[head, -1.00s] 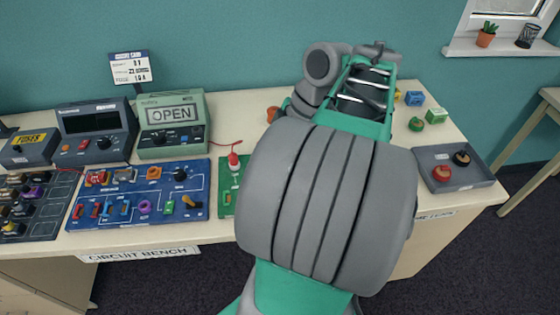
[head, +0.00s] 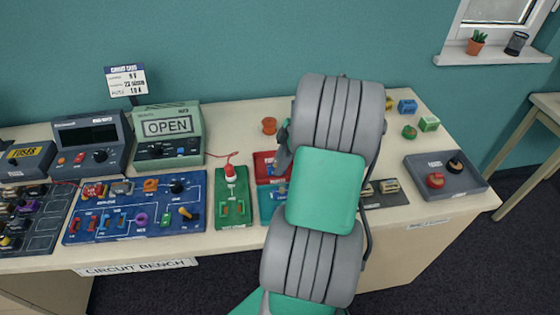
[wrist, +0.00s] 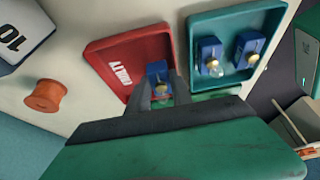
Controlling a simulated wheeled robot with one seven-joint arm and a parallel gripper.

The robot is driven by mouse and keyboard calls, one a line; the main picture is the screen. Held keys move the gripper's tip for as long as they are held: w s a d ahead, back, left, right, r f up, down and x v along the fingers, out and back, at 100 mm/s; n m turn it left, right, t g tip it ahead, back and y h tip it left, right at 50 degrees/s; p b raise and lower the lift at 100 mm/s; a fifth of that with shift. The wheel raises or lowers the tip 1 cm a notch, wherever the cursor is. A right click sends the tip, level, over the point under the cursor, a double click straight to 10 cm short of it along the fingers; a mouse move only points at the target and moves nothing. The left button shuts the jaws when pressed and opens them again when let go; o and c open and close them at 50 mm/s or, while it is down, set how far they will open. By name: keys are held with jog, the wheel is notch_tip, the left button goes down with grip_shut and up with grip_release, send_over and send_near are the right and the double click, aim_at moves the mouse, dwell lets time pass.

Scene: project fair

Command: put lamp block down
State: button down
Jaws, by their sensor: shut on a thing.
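My gripper (wrist: 162,92) is shut on a blue lamp block (wrist: 157,70) with a small bulb, in the wrist view. The block is over the right part of the red tray (wrist: 103,50), which is marked FAULTY; I cannot tell whether it touches the tray floor. The teal tray (wrist: 195,38) beside it holds two more blue lamp blocks (wrist: 211,52). In the head view the red tray (head: 263,160) and the teal tray (head: 265,208) are partly hidden by my arm, which also hides the held block.
An orange spool (head: 269,126) stands behind the red tray. A grey tray (head: 460,184) with a red and a black piece stands at the right. The meter marked OPEN (head: 168,148) stands at the back.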

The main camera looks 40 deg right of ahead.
jog(key=shift+s+a+f+b, duration=0.2)
jog(key=shift+f+b, duration=0.45)
jog(key=shift+b, duration=0.05)
jog(key=c, duration=1.1)
grip_release()
jog(key=shift+f, duration=0.3)
jog(key=shift+c, duration=0.2)
jog(key=w+p+v, duration=0.1)
jog(key=p+v, duration=0.2)
jog(key=v, duration=1.1)
jog(key=w+a+r+m+h, duration=0.1)
jog(key=w+a+r+m, duration=0.15)
jog(key=a, duration=0.65)
jog(key=w+a+r+m, duration=0.1)
jog(key=w+a+m, duration=0.15)
jog(key=a, duration=0.65)
jog(key=s+a+f+m+h, duration=0.1)
jog(key=s+a+m, duration=0.2)
jog(key=a, duration=0.3)
jog(key=s+a+f+m+t+h, duration=0.1)
jog(key=s+a+m, duration=0.2)
jog(key=a, duration=0.4)
jog(key=shift+s+a+f+h, duration=0.3)
jog(key=shift+s+f+h, duration=0.1)
jog(key=shift+s, duration=0.35)
